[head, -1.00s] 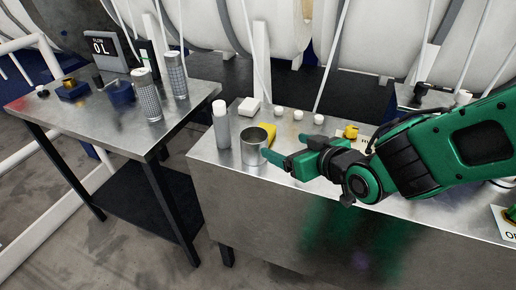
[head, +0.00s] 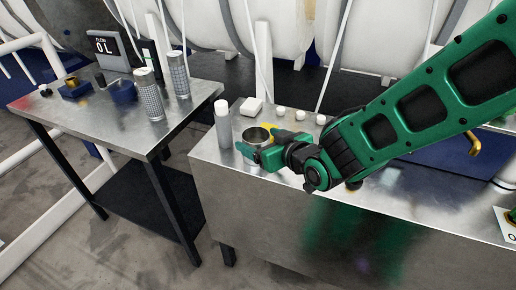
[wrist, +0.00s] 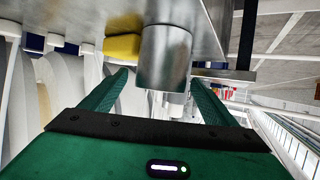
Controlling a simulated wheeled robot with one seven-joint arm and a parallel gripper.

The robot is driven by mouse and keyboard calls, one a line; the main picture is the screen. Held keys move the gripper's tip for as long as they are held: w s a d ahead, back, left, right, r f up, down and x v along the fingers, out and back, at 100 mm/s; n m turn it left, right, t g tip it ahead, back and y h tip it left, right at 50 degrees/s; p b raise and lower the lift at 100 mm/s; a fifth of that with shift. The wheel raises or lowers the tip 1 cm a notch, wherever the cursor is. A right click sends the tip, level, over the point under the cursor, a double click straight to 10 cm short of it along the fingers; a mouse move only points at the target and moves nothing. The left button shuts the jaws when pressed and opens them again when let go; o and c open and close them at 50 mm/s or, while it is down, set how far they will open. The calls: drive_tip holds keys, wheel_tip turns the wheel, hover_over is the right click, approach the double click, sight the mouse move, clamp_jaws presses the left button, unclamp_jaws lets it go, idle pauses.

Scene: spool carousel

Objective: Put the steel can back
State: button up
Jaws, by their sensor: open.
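The steel can (head: 257,135) is an open-topped metal cylinder standing upright near the left end of the long steel bench (head: 230,185). My gripper (head: 261,147) is open at the can, with one green finger in front of its lower part and the other to its right. In the wrist view the can (wrist: 166,55) appears between the two open fingers (wrist: 158,90), with a visible gap on each side. The fingers hide part of the can's lower side in the head view.
A pale bottle (head: 222,125) stands close left of the can. A separate steel table (head: 110,130) at left carries two mesh cylinders (head: 149,95).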

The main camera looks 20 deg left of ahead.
drive_tip(key=shift+x, duration=1.2)
drive_tip(key=shift+c, duration=0.7)
drive_tip(key=c, duration=1.2)
